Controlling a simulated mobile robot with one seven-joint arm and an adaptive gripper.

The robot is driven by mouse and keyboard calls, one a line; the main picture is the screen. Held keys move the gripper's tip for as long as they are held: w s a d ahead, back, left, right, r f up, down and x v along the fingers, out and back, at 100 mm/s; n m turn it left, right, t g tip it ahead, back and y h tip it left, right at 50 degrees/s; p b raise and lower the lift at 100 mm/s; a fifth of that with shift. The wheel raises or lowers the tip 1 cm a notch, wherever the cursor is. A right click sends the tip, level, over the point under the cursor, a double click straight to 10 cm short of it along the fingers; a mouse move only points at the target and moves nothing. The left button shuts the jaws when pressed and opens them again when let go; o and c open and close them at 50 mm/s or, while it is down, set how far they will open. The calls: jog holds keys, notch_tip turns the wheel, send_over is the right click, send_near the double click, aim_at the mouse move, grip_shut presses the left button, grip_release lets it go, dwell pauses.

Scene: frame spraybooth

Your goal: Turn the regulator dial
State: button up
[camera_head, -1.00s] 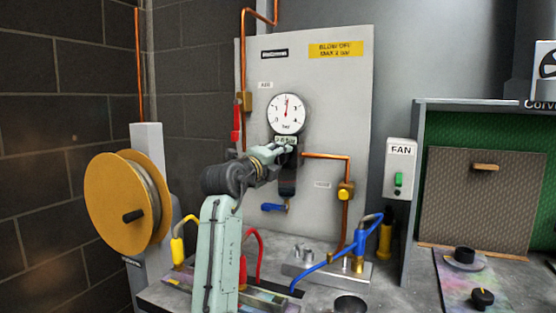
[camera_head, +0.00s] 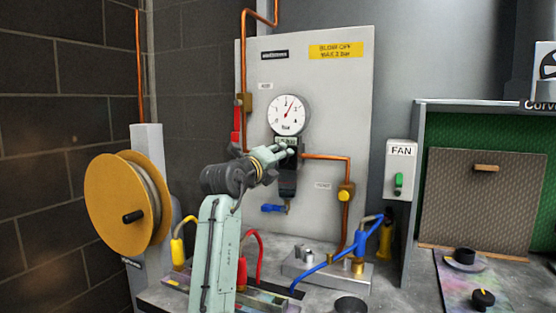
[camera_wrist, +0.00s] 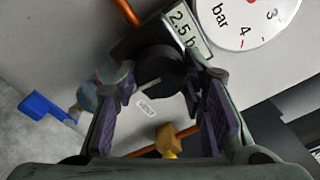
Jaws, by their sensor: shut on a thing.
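The black regulator dial (camera_wrist: 157,72), with a pale index line, sits between the fingers of my gripper (camera_wrist: 162,82) in the wrist view. My gripper is shut on the dial; it also shows in the head view (camera_head: 283,152), in front of the regulator (camera_head: 288,183). The dial is hidden there. The round white gauge (camera_head: 288,114) above it has its red needle leaning up and right. A small display (camera_wrist: 184,28) beside the dial reads "2.5 b", its end cut off by a finger.
The grey panel (camera_head: 335,100) carries copper pipes, a blue lever (camera_head: 272,208), a yellow knob (camera_head: 346,191) and a yellow label reading a 2 bar maximum (camera_head: 336,51). A yellow hose reel (camera_head: 120,205) stands left. A fan switch (camera_head: 399,180) is right. Hoses lie on the bench below.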

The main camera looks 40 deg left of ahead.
jog(key=o, duration=1.2)
jog(key=shift+c, duration=0.2)
jog(key=shift+s, duration=0.1)
jog(key=v, duration=1.2)
